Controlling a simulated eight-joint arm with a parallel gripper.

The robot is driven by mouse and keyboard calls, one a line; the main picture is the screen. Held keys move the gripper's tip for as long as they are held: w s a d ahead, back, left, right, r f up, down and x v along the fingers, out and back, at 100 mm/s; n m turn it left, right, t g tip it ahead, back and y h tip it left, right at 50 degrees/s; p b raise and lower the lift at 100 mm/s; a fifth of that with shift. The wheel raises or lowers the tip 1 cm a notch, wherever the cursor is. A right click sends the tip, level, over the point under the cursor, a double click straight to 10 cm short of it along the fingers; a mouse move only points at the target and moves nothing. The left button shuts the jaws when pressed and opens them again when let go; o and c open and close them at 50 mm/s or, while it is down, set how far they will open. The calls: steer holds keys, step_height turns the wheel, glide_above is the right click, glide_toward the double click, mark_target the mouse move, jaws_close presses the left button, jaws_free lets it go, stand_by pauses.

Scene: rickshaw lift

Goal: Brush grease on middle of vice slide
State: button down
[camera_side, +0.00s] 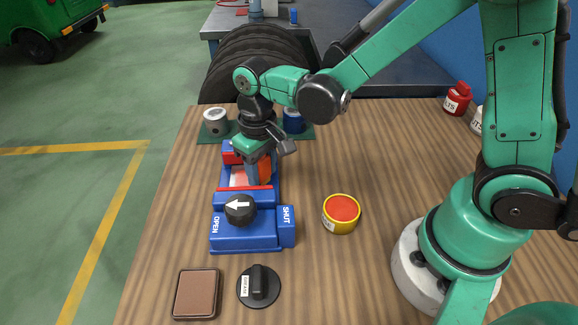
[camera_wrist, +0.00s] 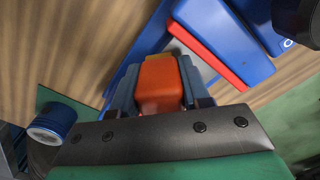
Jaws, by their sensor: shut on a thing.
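The blue vice (camera_side: 245,232) sits on the wooden table with a black arrow knob (camera_side: 240,209) and the words OPEN and SHUT on its front. My gripper (camera_side: 258,172) points down over the vice and is shut on an orange block-like thing, likely the brush (camera_wrist: 161,84). The brush's lower end is hidden in both views, so I cannot tell whether it touches the slide. A round yellow tub (camera_side: 341,222) of orange-red stuff, likely the grease, stands right of the vice.
A brown square pad (camera_side: 196,294) and a black round knob piece (camera_side: 259,287) lie in front of the vice. A grey can (camera_side: 215,121) and a blue can (camera_side: 293,121) stand behind it. Red and white bottles (camera_side: 457,99) are at the back right.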

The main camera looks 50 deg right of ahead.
mark_target(245, 183)
steer(key=shift+w+a+r, duration=0.25)
steer(key=shift+w+a, duration=0.1)
steer(key=shift+w+a+f, duration=0.2)
steer(key=shift+w+a, duration=0.6)
steer(key=shift+s+d, duration=1.1)
steer(key=shift+w+a, duration=1)
steer(key=shift+s+d+f, duration=0.1)
steer(key=shift+s+d, duration=0.75)
steer(key=shift+s+d+r, duration=0.1)
steer(key=shift+s+r, duration=0.05)
steer(key=shift+r, duration=0.3)
steer(key=shift+s+d+r, duration=0.1)
steer(key=shift+r, duration=3.55)
